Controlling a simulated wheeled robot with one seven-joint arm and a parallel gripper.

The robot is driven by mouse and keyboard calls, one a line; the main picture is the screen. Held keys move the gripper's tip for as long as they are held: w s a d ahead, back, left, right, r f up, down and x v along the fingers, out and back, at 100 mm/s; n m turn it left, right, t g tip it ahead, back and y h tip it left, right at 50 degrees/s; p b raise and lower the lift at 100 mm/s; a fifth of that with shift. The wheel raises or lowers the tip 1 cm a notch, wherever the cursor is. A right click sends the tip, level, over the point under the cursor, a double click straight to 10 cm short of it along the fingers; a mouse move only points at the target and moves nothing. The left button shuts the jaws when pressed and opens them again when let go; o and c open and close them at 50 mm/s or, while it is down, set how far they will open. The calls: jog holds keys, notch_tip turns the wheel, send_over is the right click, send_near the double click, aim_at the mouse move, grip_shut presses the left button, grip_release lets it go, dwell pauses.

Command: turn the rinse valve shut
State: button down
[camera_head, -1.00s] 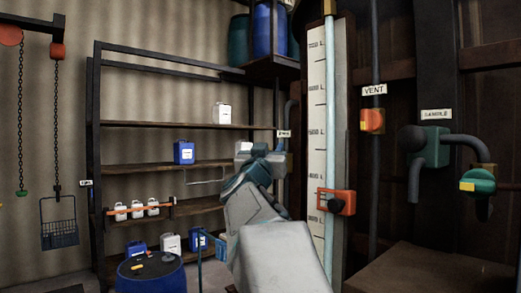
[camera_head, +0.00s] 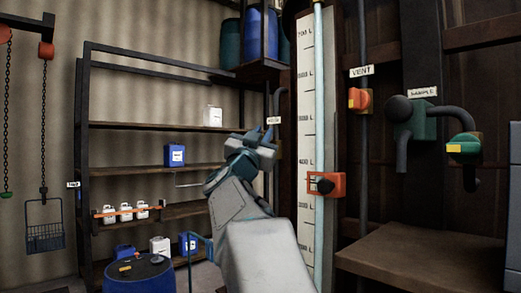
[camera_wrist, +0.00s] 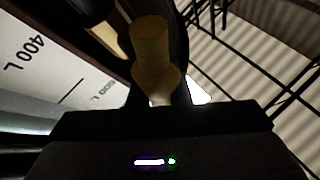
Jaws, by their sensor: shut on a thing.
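My gripper (camera_head: 263,133) is raised in front of the dark wall, just left of the level gauge, beside a small white label (camera_head: 275,119) whose text is too small to read surely. In the wrist view a yellow-tan handle (camera_wrist: 152,50) stands between the two dark fingers, and my gripper (camera_wrist: 160,85) is shut on it. I take it for the rinse valve's handle. The valve's body is hidden behind my gripper in the head view, so I cannot tell its angle.
The level gauge (camera_head: 305,120) stands close to the right of my gripper, with an orange clamp (camera_head: 325,186) on it. The vent valve (camera_head: 359,99) and sample valve (camera_head: 464,148) are farther right. A shelf rack (camera_head: 140,125) stands left, with a blue drum (camera_head: 140,277) before it.

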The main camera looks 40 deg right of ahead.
jog(key=shift+s+d+f+m+g+h+b, duration=0.15)
jog(key=shift+s+f+m+g+b, duration=0.6)
jog(key=shift+m+g, duration=3.3)
jog(key=shift+s+a+f+m+g+h+b, duration=0.2)
jog(key=shift+m+g+b, duration=1.1)
jog(key=shift+m+g, duration=2.75)
jog(key=shift+s+d+f+m+g+h+b, duration=0.2)
jog(key=shift+s+f+m+g+b, duration=0.6)
jog(key=shift+m+g, duration=3.25)
jog(key=m+t, duration=0.3)
jog(key=shift+w+r+m, duration=0.15)
jog(key=shift+r+m, duration=0.1)
jog(key=shift+r, duration=0.05)
jog(key=c, duration=1.3)
grip_release()
jog(key=shift+c, duration=0.2)
jog(key=b+v, duration=0.4)
jog(key=v, duration=1)
